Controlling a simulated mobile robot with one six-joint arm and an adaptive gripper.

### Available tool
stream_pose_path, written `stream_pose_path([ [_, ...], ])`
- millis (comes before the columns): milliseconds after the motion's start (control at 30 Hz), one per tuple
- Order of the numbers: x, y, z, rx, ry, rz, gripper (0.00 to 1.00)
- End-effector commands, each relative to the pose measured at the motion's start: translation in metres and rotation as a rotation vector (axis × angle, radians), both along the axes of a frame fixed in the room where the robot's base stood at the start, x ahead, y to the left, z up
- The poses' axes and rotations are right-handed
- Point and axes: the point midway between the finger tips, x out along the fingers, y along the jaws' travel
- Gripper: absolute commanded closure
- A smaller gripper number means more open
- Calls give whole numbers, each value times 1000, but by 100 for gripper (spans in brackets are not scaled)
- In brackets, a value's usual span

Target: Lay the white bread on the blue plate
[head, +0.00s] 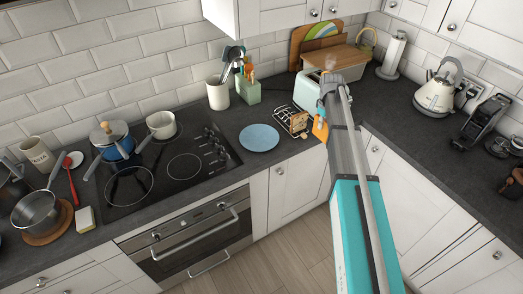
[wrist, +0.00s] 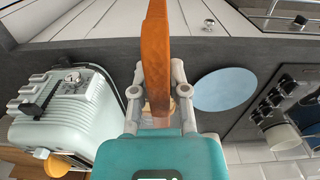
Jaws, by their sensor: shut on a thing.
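My gripper (wrist: 157,72) is shut on the white bread (wrist: 156,40), which shows edge-on as an orange-brown crust between the two fingers. In the head view the bread (head: 320,129) hangs below my gripper, above the worktop near its front edge and right of the toast rack. The blue plate (head: 259,137) lies flat and empty on the worktop, left of the rack and right of the hob. In the wrist view the plate (wrist: 225,89) is to the right of the bread, apart from it. The bread's faces are mostly hidden.
A wire toast rack (head: 292,121) with slices stands between plate and gripper. The pale toaster (wrist: 62,112) is close by, partly behind my arm in the head view. A utensil crock (head: 218,94) and green holder (head: 249,91) stand behind the plate; the hob (head: 170,165) is left.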

Motion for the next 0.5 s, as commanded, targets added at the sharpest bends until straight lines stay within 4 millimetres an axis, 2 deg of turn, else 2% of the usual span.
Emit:
stream_pose_path([
  [33,0,0,-16,0,0,0,100],
  [200,0,0,-38,0,0,1,100],
  [500,0,1,-57,0,0,1,100],
])
